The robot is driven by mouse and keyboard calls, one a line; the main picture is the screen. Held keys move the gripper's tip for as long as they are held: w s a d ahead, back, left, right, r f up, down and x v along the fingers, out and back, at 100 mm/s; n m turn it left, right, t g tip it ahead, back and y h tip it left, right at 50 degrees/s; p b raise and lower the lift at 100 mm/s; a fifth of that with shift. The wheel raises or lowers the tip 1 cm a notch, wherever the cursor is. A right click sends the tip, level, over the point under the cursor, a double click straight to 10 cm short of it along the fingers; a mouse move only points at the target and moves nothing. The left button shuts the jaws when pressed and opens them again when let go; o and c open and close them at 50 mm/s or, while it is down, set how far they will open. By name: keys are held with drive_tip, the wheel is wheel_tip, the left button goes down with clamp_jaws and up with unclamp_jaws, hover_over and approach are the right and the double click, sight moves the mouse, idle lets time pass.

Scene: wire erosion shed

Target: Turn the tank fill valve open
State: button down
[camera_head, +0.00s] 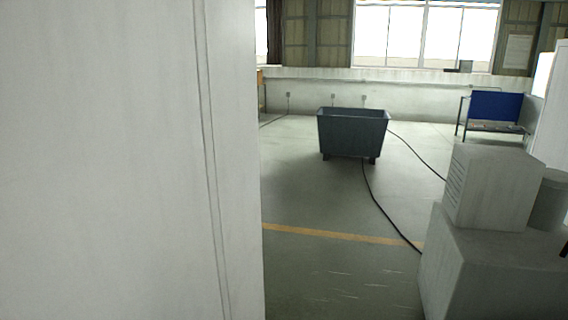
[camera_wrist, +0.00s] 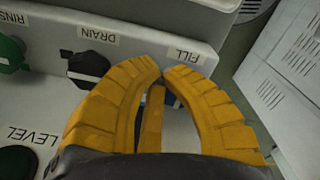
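In the wrist view my gripper (camera_wrist: 165,74) has yellow ribbed fingers that curve inward, their tips almost meeting just below the FILL label (camera_wrist: 183,56). A narrow yellow strip shows between the fingers; I cannot tell whether it is part of my gripper. No held thing can be made out. Left of my gripper, a black knob (camera_wrist: 88,66) sits under the DRAIN label (camera_wrist: 97,34). The head view does not show my gripper or the valve.
A green knob (camera_wrist: 10,54) sits near the RINSE label, and a dark knob (camera_wrist: 17,163) near the LEVEL label (camera_wrist: 32,135). A vented light cabinet (camera_wrist: 290,75) stands at right. In the head view a pale wall-like surface fills the left; a dark bin (camera_head: 353,136) stands on open floor.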

wheel_tip(320, 180, up, 5)
drive_tip(key=p, duration=0.4)
drive_tip(key=shift+r, duration=0.15)
idle(0.4)
